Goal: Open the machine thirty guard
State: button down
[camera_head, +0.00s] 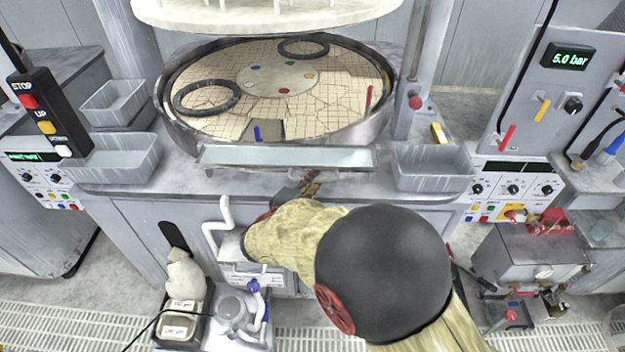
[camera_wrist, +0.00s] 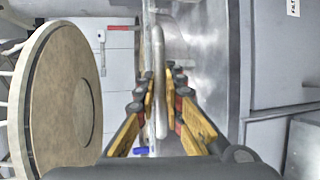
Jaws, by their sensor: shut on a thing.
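The guard (camera_head: 285,157) is a pale, see-through strip in a grey frame, lying across the front rim of the round polishing platen (camera_head: 215,120). I see no number on this machine. My gripper (camera_head: 308,184) is just below the guard's front edge, mostly hidden behind my own arm in the head view. In the wrist view, the yellow-and-black fingers of my gripper (camera_wrist: 160,82) are closed around a shiny metal bar handle (camera_wrist: 159,50). The handle runs lengthwise between the fingertips. The handle is too small to make out in the head view.
Grey trays stand left (camera_head: 115,160) and right (camera_head: 432,168) of the guard. A button box (camera_head: 48,112) hangs at the left. A round upper plate (camera_head: 265,14) hangs above the platen; it also shows in the wrist view (camera_wrist: 60,100). A white bent pipe (camera_head: 215,225) is beside my arm.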

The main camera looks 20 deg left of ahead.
dwell(0.7)
jog(key=shift+w+a+r+b, duration=0.1)
jog(key=shift+w+r+b, duration=0.1)
jog(key=shift+r+b, duration=1.2)
jog(key=shift+r, duration=0.2)
jog(key=c, duration=1.9)
grip_release()
jog(key=v, duration=1.2)
